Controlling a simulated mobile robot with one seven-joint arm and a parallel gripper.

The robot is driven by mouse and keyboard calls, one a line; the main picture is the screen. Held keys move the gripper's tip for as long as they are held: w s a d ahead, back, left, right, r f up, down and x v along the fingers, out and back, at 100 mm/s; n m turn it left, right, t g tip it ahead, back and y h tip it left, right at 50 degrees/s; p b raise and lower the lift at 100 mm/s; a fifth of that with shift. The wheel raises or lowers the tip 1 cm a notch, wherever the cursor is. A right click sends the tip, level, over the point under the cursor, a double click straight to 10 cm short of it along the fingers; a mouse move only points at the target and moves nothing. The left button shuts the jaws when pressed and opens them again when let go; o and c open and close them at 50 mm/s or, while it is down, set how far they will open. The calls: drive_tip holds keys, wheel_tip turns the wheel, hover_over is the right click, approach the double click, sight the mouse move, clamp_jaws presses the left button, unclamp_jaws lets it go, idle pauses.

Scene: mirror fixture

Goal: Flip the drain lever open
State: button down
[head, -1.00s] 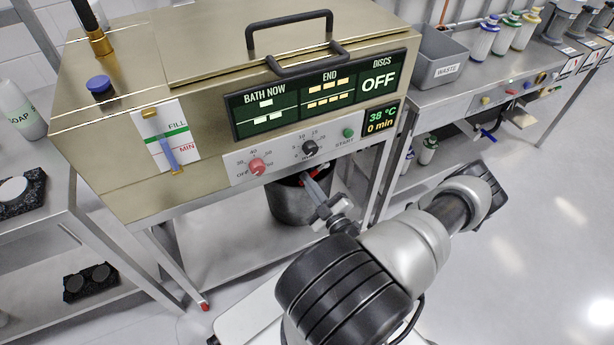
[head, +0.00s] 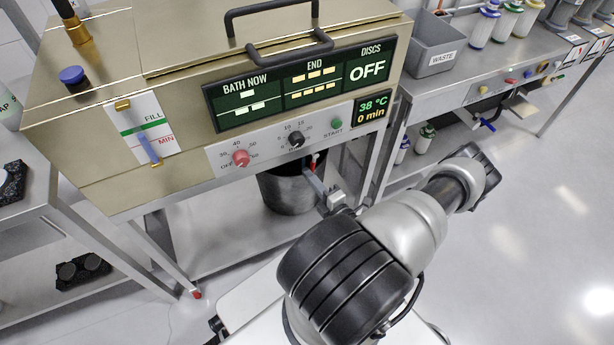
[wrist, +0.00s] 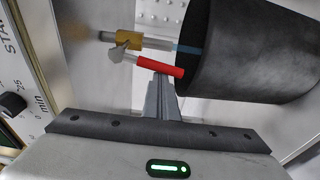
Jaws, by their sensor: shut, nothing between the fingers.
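The drain lever is a red handle (wrist: 160,66) on a grey arm, joined to a brass valve (wrist: 130,42) in the wrist view. It lies roughly across the picture, tilted slightly down to the right. In the head view a small bit of red lever (head: 314,160) shows under the control panel. My gripper (wrist: 161,78) is shut and empty, its fingertips at the lever's underside in the picture; I cannot tell whether they touch it. In the head view my gripper (head: 316,184) is under the bath's front edge, largely end-on and small.
A dark bucket (head: 285,192) stands under the bath close beside my gripper, and its mouth (wrist: 186,50) faces the valve. The brass-coloured bath (head: 100,185) with knobs hangs above. A table leg (head: 385,150) stands to the right. Open floor (head: 520,240) lies further right.

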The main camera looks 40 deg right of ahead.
drive_tip(key=shift+s+d+f, duration=0.15)
drive_tip(key=shift+d+f, duration=0.05)
drive_tip(key=shift+d, duration=0.5)
drive_tip(key=shift+s, duration=0.1)
